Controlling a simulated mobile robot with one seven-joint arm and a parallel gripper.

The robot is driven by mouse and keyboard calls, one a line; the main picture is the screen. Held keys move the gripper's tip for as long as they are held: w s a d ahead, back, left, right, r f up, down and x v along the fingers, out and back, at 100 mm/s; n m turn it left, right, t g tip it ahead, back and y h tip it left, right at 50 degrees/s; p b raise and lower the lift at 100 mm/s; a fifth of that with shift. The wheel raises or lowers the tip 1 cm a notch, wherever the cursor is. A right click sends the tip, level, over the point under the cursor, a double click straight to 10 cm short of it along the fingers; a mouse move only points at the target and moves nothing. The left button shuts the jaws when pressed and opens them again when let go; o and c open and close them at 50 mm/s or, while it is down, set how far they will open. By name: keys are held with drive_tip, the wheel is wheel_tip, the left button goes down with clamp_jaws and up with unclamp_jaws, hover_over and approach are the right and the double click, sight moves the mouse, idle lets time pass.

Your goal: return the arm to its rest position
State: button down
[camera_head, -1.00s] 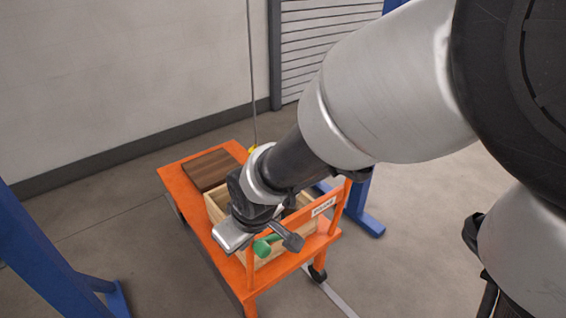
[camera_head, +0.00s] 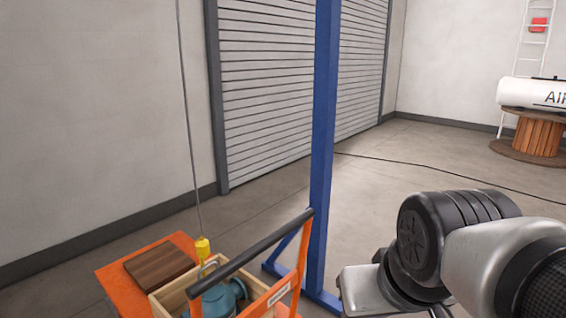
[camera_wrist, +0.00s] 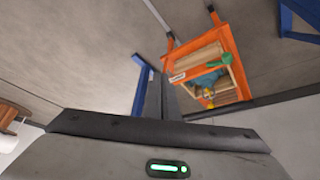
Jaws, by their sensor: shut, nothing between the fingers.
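My arm (camera_head: 490,255) is at the lower right in the head view, bent, with its silver wrist housing at the bottom edge. It is to the right of an orange cart (camera_head: 115,285), apart from it. My gripper (camera_wrist: 160,88) shows in the wrist view as two dark fingers close together, shut and empty. Its fingertips are not clear in the head view. The wrist view also shows the cart (camera_wrist: 178,58) beyond the fingers, with a gap of floor around it.
On the cart are a wooden crate (camera_head: 163,301) holding a teal pump (camera_head: 215,299) and a brown board (camera_head: 160,266). A yellow hook block (camera_head: 202,247) hangs over it on a cable. A blue post (camera_head: 322,130) stands behind. Open floor lies to the right.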

wheel_tip(320, 180, up, 20)
drive_tip(key=s+d+p, duration=0.1)
drive_tip(key=p, duration=1.9)
drive_tip(key=shift+s+d+r+m, duration=0.2)
drive_tip(key=shift+s+r+m, duration=0.1)
drive_tip(key=shift+m, duration=0.1)
